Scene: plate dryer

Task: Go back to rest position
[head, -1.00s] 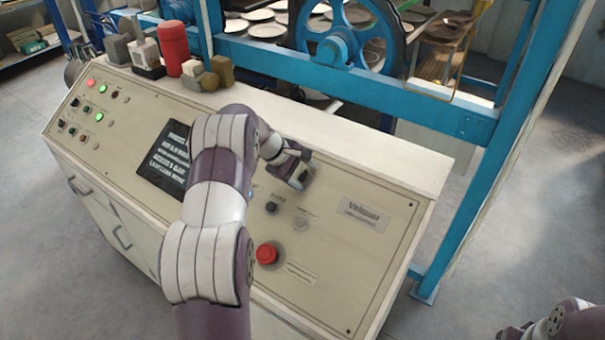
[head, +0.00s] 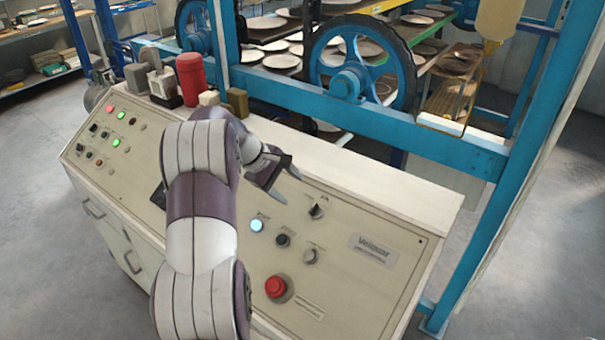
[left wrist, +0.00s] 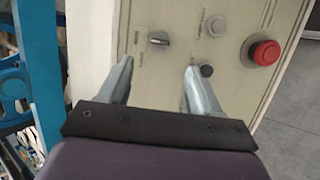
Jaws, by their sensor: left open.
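My left gripper (head: 290,186) is open and empty above the sloped cream control panel (head: 345,275), near its upper edge. Its two fingers also show, apart, in the left wrist view (left wrist: 155,82). A black rotary switch (head: 316,211) sits just right of the fingertips, with a clear gap. Below it are a lit white-blue button (head: 257,225), a black knob (head: 283,240) and a grey knob (head: 311,256). A red mushroom button (head: 276,287) is nearer to me. My left arm hides most of the panel's dark screen. My right gripper is not in view.
A blue frame post (head: 500,190) and crossbeam (head: 390,122) stand behind the panel, with a blue wheel (head: 347,80) and racks of plates. A red cylinder (head: 190,78) and small blocks (head: 237,102) stand on the panel's top ledge. Grey floor is open at both sides.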

